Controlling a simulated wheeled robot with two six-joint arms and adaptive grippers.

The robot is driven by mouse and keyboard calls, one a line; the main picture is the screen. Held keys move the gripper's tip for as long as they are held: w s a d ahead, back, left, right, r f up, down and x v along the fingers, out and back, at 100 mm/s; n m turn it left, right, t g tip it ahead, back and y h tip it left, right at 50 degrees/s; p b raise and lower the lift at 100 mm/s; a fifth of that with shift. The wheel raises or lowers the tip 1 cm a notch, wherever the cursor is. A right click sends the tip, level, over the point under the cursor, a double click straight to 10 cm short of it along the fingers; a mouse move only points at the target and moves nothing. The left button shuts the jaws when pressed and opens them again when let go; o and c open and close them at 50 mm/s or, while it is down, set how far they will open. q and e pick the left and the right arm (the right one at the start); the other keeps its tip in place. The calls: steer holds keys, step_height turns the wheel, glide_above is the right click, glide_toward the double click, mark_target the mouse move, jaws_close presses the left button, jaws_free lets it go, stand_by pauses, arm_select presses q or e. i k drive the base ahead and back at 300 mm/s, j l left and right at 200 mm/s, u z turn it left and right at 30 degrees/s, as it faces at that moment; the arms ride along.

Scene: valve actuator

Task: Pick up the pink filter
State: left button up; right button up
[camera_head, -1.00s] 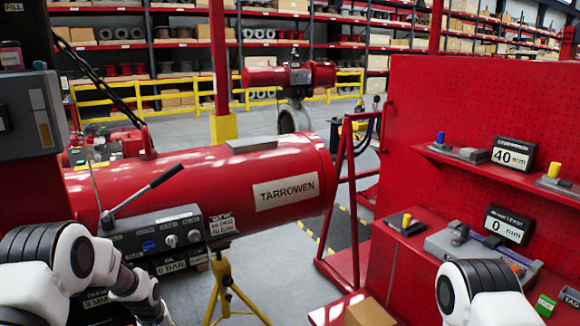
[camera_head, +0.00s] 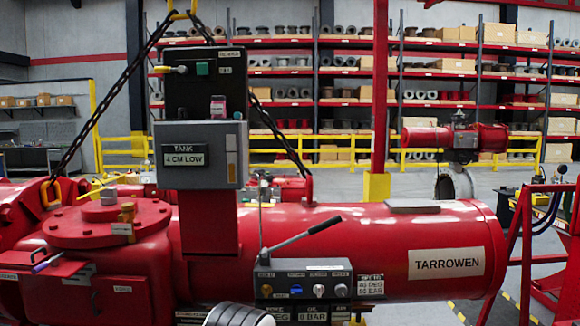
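A small pink object (camera_head: 218,107), which looks like the pink filter, stands upright on top of the grey box (camera_head: 228,150) at the centre left. It is in front of the black upper panel, and its details are too small to tell. A rounded black-and-white part of one of my arms shows at the bottom edge, low and in front of the red cylinder. Neither of my grippers is in view.
The grey box carries a "TANK 4 CM LOW" display (camera_head: 185,155) on a red post. A control block (camera_head: 305,280) with knobs and a lever (camera_head: 305,235) sits before the red TARROWEN cylinder (camera_head: 395,260). Chains (camera_head: 105,95) hang on both sides of the panel.

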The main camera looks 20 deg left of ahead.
mark_target(218, 107)
steer(key=u, duration=1.15)
